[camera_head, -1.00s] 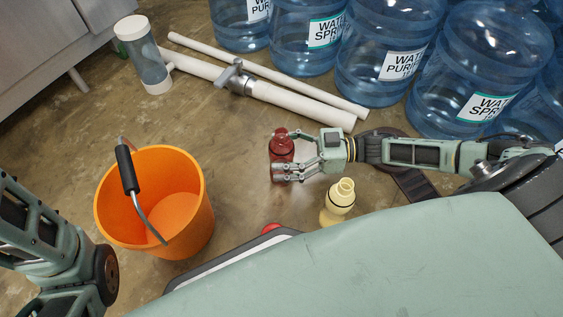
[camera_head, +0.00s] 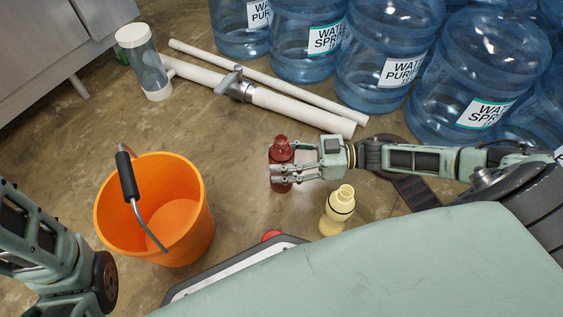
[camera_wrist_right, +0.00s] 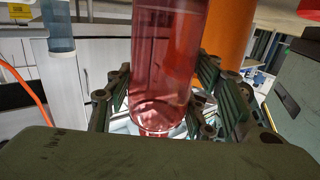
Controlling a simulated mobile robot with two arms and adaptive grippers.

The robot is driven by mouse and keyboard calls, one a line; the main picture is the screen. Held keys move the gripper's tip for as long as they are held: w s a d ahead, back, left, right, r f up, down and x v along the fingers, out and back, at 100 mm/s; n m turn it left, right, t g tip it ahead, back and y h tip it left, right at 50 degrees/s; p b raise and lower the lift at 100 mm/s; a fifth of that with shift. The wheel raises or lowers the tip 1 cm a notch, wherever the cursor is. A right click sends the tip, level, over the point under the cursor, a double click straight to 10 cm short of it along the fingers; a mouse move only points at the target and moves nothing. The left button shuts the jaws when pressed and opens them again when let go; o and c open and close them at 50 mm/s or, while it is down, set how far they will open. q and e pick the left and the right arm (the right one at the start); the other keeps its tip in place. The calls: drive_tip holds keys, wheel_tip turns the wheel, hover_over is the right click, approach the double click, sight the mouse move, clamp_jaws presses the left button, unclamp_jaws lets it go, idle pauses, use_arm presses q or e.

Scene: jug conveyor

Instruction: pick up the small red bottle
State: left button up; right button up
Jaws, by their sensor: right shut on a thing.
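The small red bottle (camera_head: 281,152) is dark red and see-through, and it stands about upright in the middle of the head view. My right gripper (camera_head: 283,172) comes in from the right and is shut on it, with its fingers around the body. In the right wrist view the red bottle (camera_wrist_right: 168,65) fills the middle, between the fingers of my right gripper (camera_wrist_right: 165,110). I cannot tell whether its base touches the floor. Part of my left arm shows at the lower left of the head view, but its gripper is out of view.
A yellow bottle (camera_head: 337,212) stands just below my right gripper. An orange bucket (camera_head: 115,225) with a raised handle is to the left. White pipes (camera_head: 290,107), a clear cylinder (camera_head: 146,66) and large blue water jugs (camera_head: 385,55) lie beyond. The floor between bucket and red bottle is clear.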

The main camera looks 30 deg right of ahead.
sight(288, 146)
drive_tip(key=r+p, duration=0.5)
drive_tip(key=shift+w+d+r, duration=0.1)
drive_tip(key=shift+w+d, duration=0.05)
drive_tip(key=shift+w, duration=0.05)
drive_tip(key=shift+c, duration=0.2)
drive_tip(key=shift+o, duration=0.2)
drive_tip(key=w+d+r+p, duration=0.3)
drive_tip(key=w+d+r, duration=0.2)
drive_tip(key=d, duration=0.3)
drive_tip(key=shift+w, duration=0.35)
drive_tip(key=shift+w+d+r+p, duration=0.4)
drive_tip(key=shift+d, duration=0.15)
drive_tip(key=shift+c, duration=0.2)
